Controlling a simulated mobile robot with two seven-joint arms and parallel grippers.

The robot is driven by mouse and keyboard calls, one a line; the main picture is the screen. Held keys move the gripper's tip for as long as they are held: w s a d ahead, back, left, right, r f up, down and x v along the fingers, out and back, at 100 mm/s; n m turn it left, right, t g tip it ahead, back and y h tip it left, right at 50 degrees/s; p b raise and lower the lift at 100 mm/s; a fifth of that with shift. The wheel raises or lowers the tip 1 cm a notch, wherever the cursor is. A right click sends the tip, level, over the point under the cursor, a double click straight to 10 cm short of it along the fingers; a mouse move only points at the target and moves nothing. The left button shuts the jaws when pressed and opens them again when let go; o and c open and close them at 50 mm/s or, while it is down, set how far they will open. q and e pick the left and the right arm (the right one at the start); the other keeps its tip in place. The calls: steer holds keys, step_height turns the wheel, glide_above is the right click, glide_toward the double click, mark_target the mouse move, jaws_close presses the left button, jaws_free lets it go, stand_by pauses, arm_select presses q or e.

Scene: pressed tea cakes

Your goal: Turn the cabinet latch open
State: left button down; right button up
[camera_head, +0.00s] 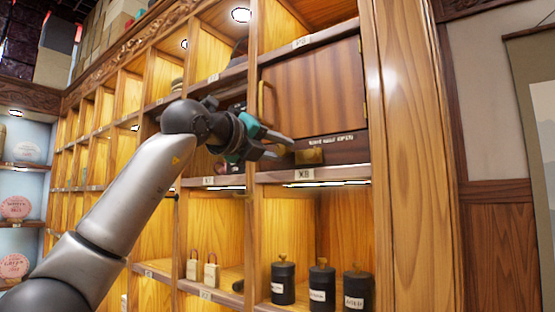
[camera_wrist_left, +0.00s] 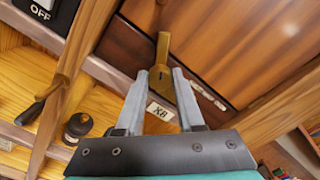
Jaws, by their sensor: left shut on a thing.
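The cabinet door (camera_head: 315,92) is a brown wooden panel, closed in its bay. The brass latch (camera_head: 310,156) sits on the dark strip below the door, under a small line of lettering. In the left wrist view the latch (camera_wrist_left: 162,48) is a tapered brass bar, with its wide end between the fingertips. My left gripper (camera_head: 286,147) reaches in from the left at the latch and is shut on it; the fingers also show in the left wrist view (camera_wrist_left: 165,73). The exact contact is partly hidden. My right gripper is not in view.
A vertical brass handle (camera_head: 262,100) is on the door's left side. A shelf edge with a K8 label (camera_head: 304,174) runs just below the latch. Black canisters (camera_head: 283,284) and padlocks (camera_head: 211,271) stand on lower shelves. A wooden post (camera_head: 412,150) borders the right.

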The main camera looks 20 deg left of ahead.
arm_select(q)
steer(key=n+b, duration=0.2)
steer(key=n, duration=0.3)
steer(key=shift+n, duration=0.3)
steer(key=n+b, duration=0.2)
steer(key=n, duration=0.3)
steer(key=shift+n, duration=0.3)
steer(key=c, duration=0.5)
jaws_free()
steer(key=shift+s, duration=0.1)
steer(key=shift+s+a+b, duration=0.15)
steer(key=shift+s+b, duration=0.15)
steer(key=shift+b, duration=0.15)
steer(key=b+v, duration=0.4)
steer(key=v, duration=1)
steer(key=shift+s, duration=0.15)
